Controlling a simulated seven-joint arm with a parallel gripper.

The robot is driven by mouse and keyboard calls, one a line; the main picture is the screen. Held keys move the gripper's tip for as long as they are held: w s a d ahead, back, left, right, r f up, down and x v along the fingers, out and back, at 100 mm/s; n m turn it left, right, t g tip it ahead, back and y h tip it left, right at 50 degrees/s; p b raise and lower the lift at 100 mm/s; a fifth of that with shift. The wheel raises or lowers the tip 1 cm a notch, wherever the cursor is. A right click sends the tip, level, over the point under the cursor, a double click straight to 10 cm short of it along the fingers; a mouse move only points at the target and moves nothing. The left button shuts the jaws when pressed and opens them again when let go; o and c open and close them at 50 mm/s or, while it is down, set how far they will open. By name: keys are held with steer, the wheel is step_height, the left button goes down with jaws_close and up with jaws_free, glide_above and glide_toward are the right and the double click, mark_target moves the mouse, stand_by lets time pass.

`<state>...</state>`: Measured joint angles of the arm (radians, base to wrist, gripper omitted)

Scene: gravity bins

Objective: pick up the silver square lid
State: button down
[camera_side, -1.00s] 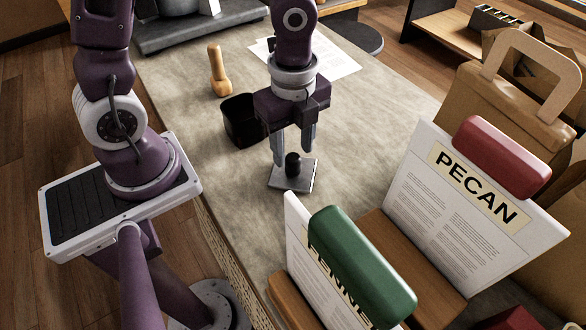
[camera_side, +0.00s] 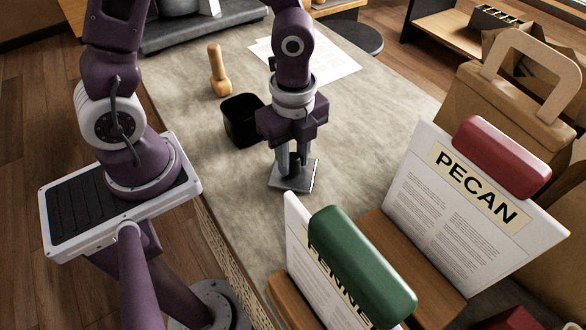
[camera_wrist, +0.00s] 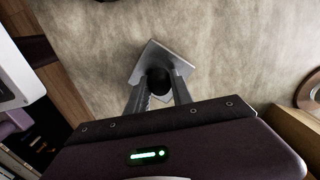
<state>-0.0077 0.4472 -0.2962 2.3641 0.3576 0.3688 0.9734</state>
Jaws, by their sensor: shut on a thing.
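The silver square lid (camera_side: 303,183) lies on the grey counter, with a black knob on top. In the side view my gripper (camera_side: 291,168) is directly above it, fingers pointing down on either side of the knob. In the wrist view the lid (camera_wrist: 155,54) shows beyond the fingertips, and the black knob (camera_wrist: 158,80) sits between the two fingers. My gripper (camera_wrist: 158,88) is shut on the knob. The lid looks to be resting on the counter; the fingers hide part of it.
A black open bin (camera_side: 241,122) stands just left of my gripper. A PECAN card (camera_side: 462,200) and a green-topped holder (camera_side: 362,262) stand to the right and front. Counter between is clear.

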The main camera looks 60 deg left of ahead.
mark_target(293, 156)
steer(key=shift+r, duration=0.1)
steer(key=shift+r, duration=3.4)
